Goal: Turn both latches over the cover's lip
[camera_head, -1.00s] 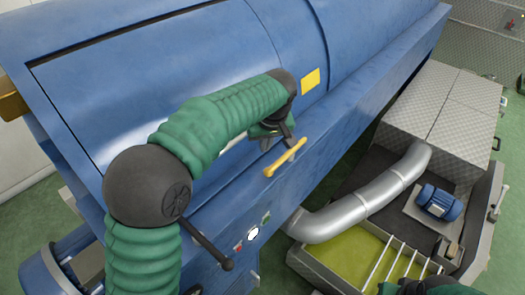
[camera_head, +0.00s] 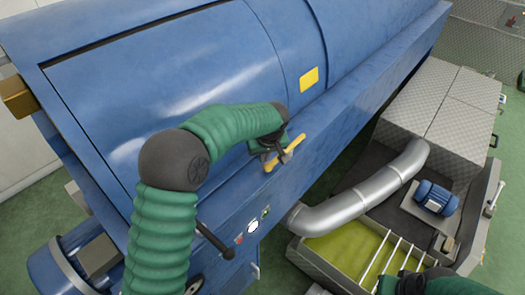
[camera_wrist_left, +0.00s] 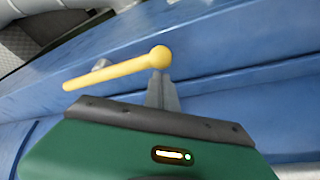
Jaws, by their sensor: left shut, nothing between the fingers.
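The yellow bar latch (camera_head: 296,145) is on the front of the blue machine, below the long blue cover (camera_head: 165,90). My left gripper (camera_head: 273,156) is shut and empty right beside the bar. In the left wrist view, the shut grey fingers (camera_wrist_left: 160,92) are close to the round end of the yellow latch (camera_wrist_left: 115,72); I cannot tell whether they touch. A dark lever with a round end (camera_head: 215,241) sticks out lower left, partly behind my arm; I cannot tell if it is the second latch. My right gripper (camera_head: 405,284) is partly in view at the bottom edge, its fingers unclear.
A yellow label (camera_head: 309,78) and a small panel with a white button (camera_head: 253,227) are on the blue machine. A silver pipe (camera_head: 365,197) runs to a bin of green paste (camera_head: 345,250) with bars. A blue motor (camera_head: 436,197) sits at the right.

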